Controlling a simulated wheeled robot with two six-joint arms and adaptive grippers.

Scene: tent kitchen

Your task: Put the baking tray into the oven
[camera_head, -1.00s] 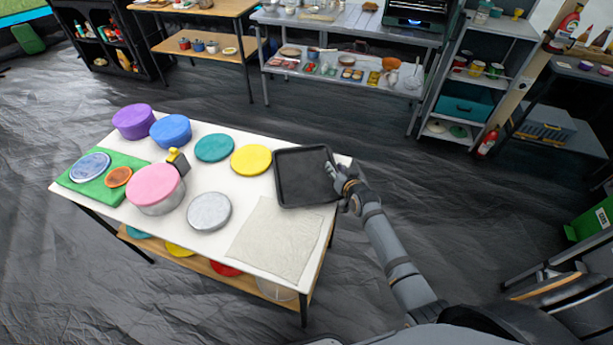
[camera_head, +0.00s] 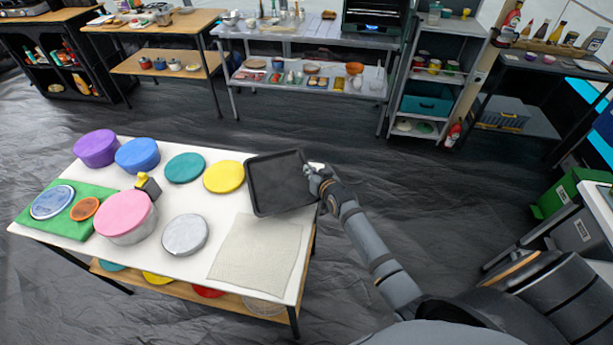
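The baking tray (camera_head: 278,182) is a dark, shallow rectangle at the right end of the white table (camera_head: 205,262). My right gripper (camera_head: 313,178) is at the tray's right edge and appears shut on its rim. The tray looks slightly tilted and seems raised a little off the table, though the gap below it is hard to see. My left gripper is out of view.
Coloured round tins and lids, such as the pink tin (camera_head: 125,216) and yellow lid (camera_head: 224,176), cover the table's left and middle. A beige cloth (camera_head: 256,250) lies in front of the tray. Open floor (camera_head: 400,185) lies between table and counter. A shelf unit (camera_head: 432,75) stands right of the oven.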

